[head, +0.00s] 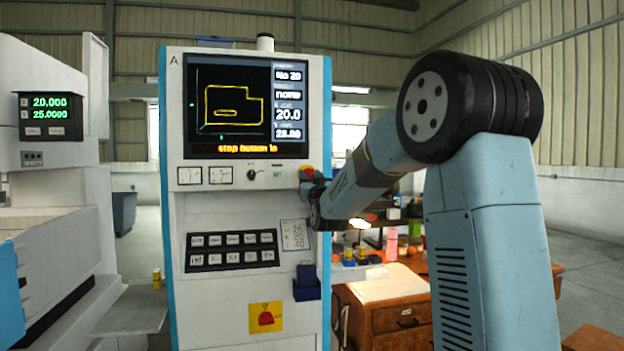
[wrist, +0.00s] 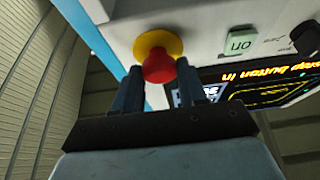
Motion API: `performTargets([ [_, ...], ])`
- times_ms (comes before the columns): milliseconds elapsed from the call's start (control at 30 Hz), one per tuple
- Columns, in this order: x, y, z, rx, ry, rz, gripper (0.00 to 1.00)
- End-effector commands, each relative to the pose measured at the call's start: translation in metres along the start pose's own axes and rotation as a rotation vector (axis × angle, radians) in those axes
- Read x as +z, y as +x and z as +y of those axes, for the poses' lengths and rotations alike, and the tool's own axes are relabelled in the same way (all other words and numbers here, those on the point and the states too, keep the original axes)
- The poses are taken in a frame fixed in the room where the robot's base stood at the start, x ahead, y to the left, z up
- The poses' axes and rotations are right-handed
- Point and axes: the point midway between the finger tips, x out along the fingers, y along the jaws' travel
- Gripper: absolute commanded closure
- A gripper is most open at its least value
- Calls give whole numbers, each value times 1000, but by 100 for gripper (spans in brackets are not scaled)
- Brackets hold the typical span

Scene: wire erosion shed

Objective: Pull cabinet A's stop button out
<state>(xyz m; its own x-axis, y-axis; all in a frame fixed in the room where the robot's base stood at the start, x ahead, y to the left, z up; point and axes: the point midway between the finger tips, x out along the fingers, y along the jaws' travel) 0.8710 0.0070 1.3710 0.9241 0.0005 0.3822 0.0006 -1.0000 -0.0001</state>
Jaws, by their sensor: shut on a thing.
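Cabinet A (head: 235,305) stands upright left of centre in the head view, with the letter A at its top left. Its screen (head: 225,105) reads "stop button in". The stop button has a red mushroom head on a yellow collar; it shows in the wrist view (wrist: 158,67). The wrist view is upside down relative to the panel lettering.
A green ON button (wrist: 241,41) sits beside the stop button. A wooden desk (head: 400,322) with several small items stands at right. A machine with a readout (head: 48,116) stands at left.

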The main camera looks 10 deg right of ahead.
Motion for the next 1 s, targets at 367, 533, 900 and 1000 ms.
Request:
performTargets([
  [367,-5,-11,-1,-1,1,0,100],
  [533,-4,-12,0,0,0,-1,100],
  [900,-4,-12,0,0,0,-1,34],
  [1000,-4,-11,1,1,0,0,34],
])
